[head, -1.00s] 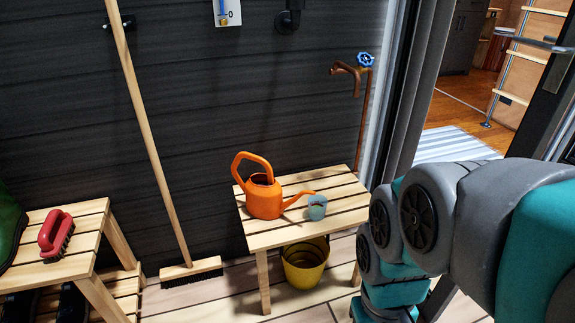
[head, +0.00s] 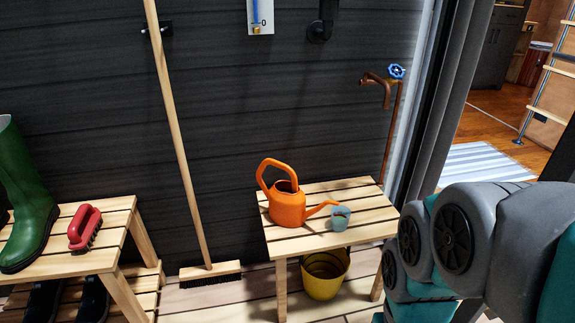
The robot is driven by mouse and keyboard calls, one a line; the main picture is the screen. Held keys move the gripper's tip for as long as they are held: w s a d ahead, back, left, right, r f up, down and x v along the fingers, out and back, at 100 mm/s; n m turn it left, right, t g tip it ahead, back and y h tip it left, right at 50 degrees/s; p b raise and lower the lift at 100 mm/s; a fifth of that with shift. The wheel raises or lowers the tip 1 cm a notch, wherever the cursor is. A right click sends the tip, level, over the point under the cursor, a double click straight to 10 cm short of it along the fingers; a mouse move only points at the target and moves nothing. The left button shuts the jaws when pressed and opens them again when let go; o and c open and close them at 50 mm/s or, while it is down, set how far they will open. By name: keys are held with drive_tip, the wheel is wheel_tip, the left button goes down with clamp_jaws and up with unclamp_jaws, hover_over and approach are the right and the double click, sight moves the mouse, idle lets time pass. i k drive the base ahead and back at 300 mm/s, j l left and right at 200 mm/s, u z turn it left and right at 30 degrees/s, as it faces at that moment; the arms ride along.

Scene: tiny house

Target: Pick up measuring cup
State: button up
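The measuring cup (head: 340,219) looks like a small, light blue cup. It stands upright on a slatted wooden bench (head: 366,234), right beside the spout of an orange watering can (head: 287,207). The spout tip is close to the cup; I cannot tell whether they touch. My arm shows at the right edge of the head view, to the right of the bench. My gripper is outside the picture, so its state is hidden.
A yellow bucket (head: 325,275) stands under the bench. A broom (head: 177,140) leans on the dark wall at left. A shoe rack (head: 110,218) holds a green boot (head: 27,200) and a red brush (head: 84,228). A tap (head: 382,85) is above the bench.

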sight(340, 214)
drive_tip(key=j+z, duration=0.45)
drive_tip(key=k+j+z, duration=0.15)
drive_tip(key=j+z, duration=0.25)
drive_tip(key=k+j+z, duration=0.2)
drive_tip(key=j+z, duration=0.25)
